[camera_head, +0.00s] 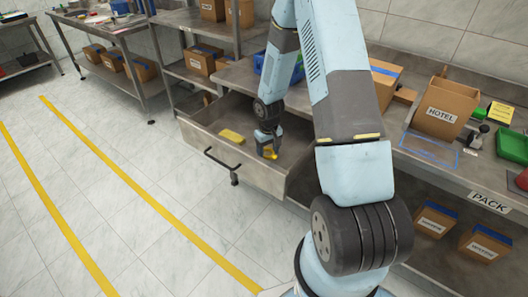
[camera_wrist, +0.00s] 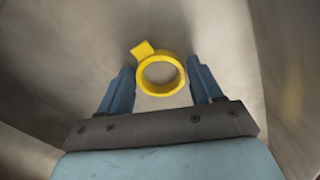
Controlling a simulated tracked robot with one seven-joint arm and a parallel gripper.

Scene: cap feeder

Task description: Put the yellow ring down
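The yellow ring (camera_wrist: 176,85), with a small square tab on its rim, sits between the two fingers of my gripper (camera_wrist: 162,82) in the wrist view. The gap between the ring and the drawer floor cannot be judged.
The workbench above holds a HOTEL box (camera_head: 442,108) and a green tray (camera_head: 513,146).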

